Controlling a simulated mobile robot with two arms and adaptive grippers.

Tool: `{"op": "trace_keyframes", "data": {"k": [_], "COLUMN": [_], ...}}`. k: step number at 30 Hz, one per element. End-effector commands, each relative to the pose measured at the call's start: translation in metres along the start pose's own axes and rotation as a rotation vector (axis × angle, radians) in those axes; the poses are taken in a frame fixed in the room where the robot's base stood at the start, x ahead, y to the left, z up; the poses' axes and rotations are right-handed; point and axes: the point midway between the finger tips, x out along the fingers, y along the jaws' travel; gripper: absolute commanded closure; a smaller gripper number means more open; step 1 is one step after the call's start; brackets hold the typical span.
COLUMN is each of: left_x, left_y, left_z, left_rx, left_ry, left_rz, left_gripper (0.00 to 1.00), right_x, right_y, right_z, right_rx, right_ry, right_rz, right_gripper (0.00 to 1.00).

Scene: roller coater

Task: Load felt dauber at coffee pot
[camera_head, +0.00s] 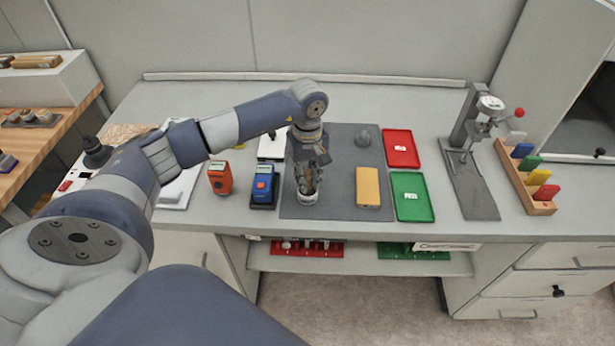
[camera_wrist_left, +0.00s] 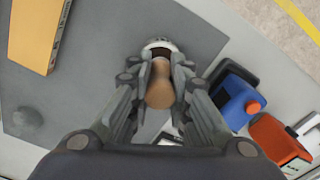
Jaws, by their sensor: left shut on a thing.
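My left gripper (camera_head: 306,184) points down over the front of the dark grey mat, shut on the wooden handle of the felt dauber (camera_wrist_left: 160,90). The handle is tan and rounded; its felt end is hidden. A small white pot (camera_head: 307,199) with a dark inside stands directly below the fingertips, and it also shows in the left wrist view (camera_wrist_left: 157,43). The dauber's lower end is over or in the pot; I cannot tell how deep. My right gripper is not in view.
The mat (camera_head: 335,145) also bears a tan block (camera_head: 368,187) and a grey dome-like object (camera_head: 364,138). A blue device (camera_head: 262,184) and an orange one (camera_head: 220,177) stand left of the pot. Red (camera_head: 401,148) and green (camera_head: 411,197) trays lie right; a stand (camera_head: 470,160) is beyond them.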

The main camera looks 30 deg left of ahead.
Motion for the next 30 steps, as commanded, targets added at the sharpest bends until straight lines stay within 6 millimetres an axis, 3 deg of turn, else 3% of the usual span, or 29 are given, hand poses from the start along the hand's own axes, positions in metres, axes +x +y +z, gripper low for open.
{"op": "trace_keyframes", "data": {"k": [24, 30], "left_x": [-0.064, -0.070], "left_y": [0.000, 0.000], "left_z": [0.000, 0.000], "left_rx": [0.001, 0.000], "left_ry": [0.000, 0.000], "left_rz": [0.000, -0.001], "left_gripper": [1.00, 1.00], "right_x": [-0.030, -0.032], "right_y": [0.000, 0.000], "right_z": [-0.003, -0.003], "right_rx": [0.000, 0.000], "right_ry": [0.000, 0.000], "right_rz": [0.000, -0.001], "right_gripper": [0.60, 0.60]}}
